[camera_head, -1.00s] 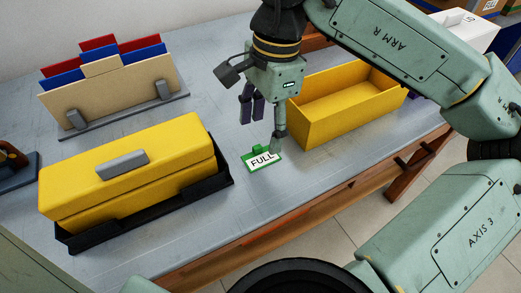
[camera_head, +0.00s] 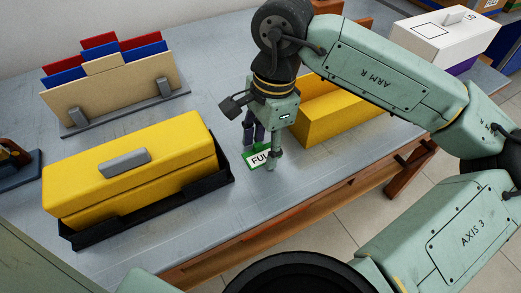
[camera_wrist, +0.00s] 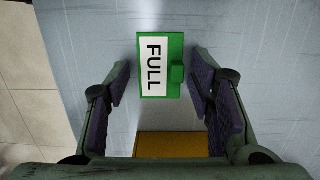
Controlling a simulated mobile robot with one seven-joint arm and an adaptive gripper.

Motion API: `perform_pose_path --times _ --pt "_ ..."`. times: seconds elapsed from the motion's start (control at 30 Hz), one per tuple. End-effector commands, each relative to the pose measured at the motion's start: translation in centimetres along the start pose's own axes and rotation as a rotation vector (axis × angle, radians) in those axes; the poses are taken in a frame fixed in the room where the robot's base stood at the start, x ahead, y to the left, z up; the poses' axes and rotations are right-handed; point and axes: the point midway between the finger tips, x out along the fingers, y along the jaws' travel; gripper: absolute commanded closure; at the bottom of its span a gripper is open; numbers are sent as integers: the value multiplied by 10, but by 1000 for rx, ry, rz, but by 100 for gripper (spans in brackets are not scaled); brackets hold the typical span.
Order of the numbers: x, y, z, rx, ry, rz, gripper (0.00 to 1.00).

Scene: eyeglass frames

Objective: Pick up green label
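The green label (camera_wrist: 174,68) lies flat on the grey table, with a white face reading "FULL" and a small green tab on one side. In the head view the label (camera_head: 251,155) is partly hidden behind my gripper. My gripper (camera_wrist: 160,88) is open, with one dark-padded finger on each side of the label in the wrist view and clear gaps between. In the head view my gripper (camera_head: 262,143) points down at the label. I cannot tell the exact height of the fingertips above the table.
An open yellow box (camera_head: 330,122) stands just right of my gripper. A closed yellow case (camera_head: 170,160) sits in a black tray (camera_head: 212,190) to the left. A file rack (camera_head: 130,92) stands at the back left. The table's front edge is near.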

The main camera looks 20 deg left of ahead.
Motion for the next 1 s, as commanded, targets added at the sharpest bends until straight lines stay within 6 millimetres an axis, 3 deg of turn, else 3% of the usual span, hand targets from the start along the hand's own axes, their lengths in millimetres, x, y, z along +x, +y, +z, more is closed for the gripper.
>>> perform_pose_path --times 0.67,1.0 --pt "0 0 0 0 0 0 99" --pt "-5 0 0 0 1 0 100"
